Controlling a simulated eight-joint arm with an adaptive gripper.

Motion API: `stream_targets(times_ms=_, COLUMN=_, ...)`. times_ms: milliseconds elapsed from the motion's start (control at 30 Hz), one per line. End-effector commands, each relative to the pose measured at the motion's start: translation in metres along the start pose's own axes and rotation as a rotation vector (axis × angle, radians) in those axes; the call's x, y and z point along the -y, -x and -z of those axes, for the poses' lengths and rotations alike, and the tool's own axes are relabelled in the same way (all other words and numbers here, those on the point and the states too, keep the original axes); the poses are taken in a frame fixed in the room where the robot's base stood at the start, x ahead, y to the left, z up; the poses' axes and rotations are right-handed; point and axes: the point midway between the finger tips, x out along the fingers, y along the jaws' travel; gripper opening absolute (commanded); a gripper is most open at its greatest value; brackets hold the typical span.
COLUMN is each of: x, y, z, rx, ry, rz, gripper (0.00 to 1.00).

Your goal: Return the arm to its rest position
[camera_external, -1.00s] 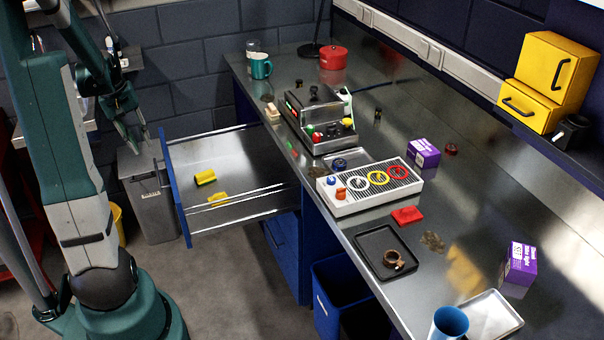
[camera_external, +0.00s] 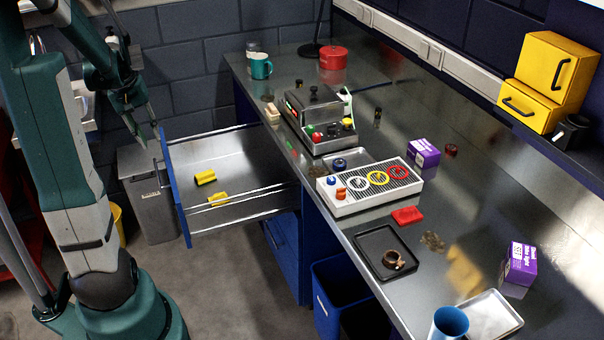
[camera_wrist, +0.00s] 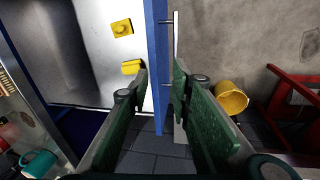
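My gripper (camera_external: 149,134) hangs at the upper left in the external view, close to the top edge of the open drawer's blue front (camera_external: 175,190). In the wrist view my gripper (camera_wrist: 160,80) has its two green fingers apart with nothing held. The drawer front (camera_wrist: 157,60) shows in the gap between them; I cannot tell how far beyond the fingertips it is. My arm is folded on the left side of the external view.
The drawer holds two yellow pieces (camera_external: 205,177) (camera_external: 217,198). A grey bin (camera_external: 150,200) and a yellow bucket (camera_wrist: 231,98) stand near the drawer. The workbench (camera_external: 340,215) carries a switch box, trays, purple boxes and cups. A red frame (camera_wrist: 295,95) is at the right in the wrist view.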

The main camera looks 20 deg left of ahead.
Motion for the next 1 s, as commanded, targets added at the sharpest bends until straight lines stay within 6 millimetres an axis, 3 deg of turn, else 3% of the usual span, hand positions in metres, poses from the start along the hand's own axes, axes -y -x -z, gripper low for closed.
stream_targets(times_ms=500, x=-0.08, y=0.045, z=-0.069, rx=-0.109, ry=-0.178, rz=0.014, gripper=0.22)
stream_targets(times_ms=1000, x=-0.133, y=0.077, z=-0.143, rx=-0.218, ry=-0.35, rz=0.008, gripper=0.22)
